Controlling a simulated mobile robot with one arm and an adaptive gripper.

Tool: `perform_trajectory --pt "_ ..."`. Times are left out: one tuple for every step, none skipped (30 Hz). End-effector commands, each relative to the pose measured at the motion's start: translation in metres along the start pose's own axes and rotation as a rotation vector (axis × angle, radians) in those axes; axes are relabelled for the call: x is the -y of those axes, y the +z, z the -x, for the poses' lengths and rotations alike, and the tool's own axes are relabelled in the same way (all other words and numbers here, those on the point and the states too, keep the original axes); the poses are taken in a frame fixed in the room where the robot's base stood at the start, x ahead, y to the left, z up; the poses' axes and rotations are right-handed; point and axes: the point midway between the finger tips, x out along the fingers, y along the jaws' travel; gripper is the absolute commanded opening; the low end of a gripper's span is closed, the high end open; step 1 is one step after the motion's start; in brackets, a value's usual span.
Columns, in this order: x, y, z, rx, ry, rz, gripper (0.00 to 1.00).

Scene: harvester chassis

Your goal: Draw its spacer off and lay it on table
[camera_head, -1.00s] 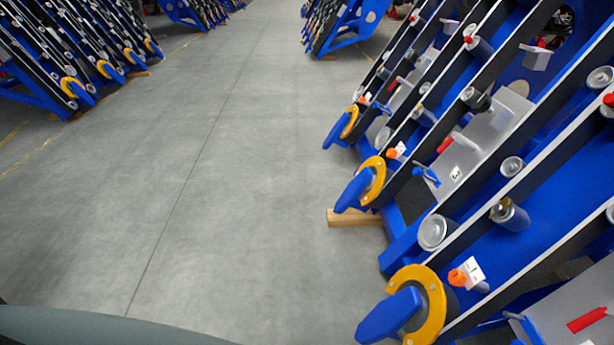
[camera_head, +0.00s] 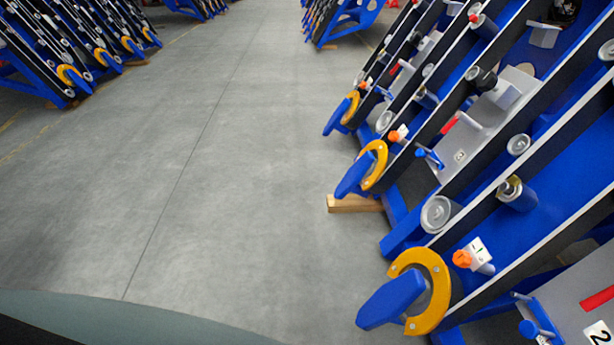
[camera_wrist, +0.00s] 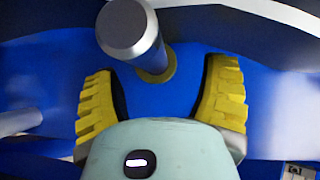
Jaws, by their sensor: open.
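I cannot tell whether the spacer is the cylinder or the ring. My gripper (camera_wrist: 159,82) has its yellow ridged fingers spread wide and nothing between them. The cylinder lies ahead of the fingers, slightly left of the midline, with no visible contact. The head view does not show my gripper, and no table shows in either view.
Sloped blue chassis frames fill the right, with yellow rings (camera_head: 438,291), blue paddles (camera_head: 391,300), grey cylinders (camera_head: 516,194) and an orange knob (camera_head: 462,259). A wooden block (camera_head: 353,204) lies on the floor. Grey floor (camera_head: 230,170) is clear at the centre and left.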

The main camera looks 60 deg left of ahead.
Motion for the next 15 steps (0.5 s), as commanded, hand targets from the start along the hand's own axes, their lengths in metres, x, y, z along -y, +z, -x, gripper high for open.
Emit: perform_trajectory --pt "-0.002 0.001 -0.008 0.006 0.000 -0.001 0.74" --pt "-0.002 0.000 -0.011 0.005 0.000 -0.001 0.74" --pt "-0.001 0.000 -0.015 0.002 0.000 0.001 0.74" --pt "-0.001 -0.001 -0.017 0.001 0.000 0.001 0.74" --pt "-0.001 -0.001 -0.019 0.000 0.000 0.002 0.74" --pt "0.000 -0.001 -0.021 -0.001 0.000 0.002 0.74" --pt "0.000 -0.001 -0.022 -0.001 0.000 0.002 0.74" --pt "0.000 -0.001 -0.023 -0.001 0.000 0.002 0.74" --pt "0.000 -0.001 -0.024 -0.001 0.000 0.002 0.74" --pt "0.000 -0.001 -0.024 -0.001 0.001 0.002 0.74" --pt "0.000 -0.001 -0.024 -0.001 0.001 0.002 0.74" --pt "0.000 -0.001 -0.024 -0.001 0.001 0.002 0.74" --pt "0.000 -0.001 -0.024 -0.001 0.001 0.002 0.74" --pt "0.000 -0.001 -0.024 -0.001 0.001 0.001 0.74" --pt "0.000 -0.001 -0.024 -0.001 0.001 0.001 0.74"
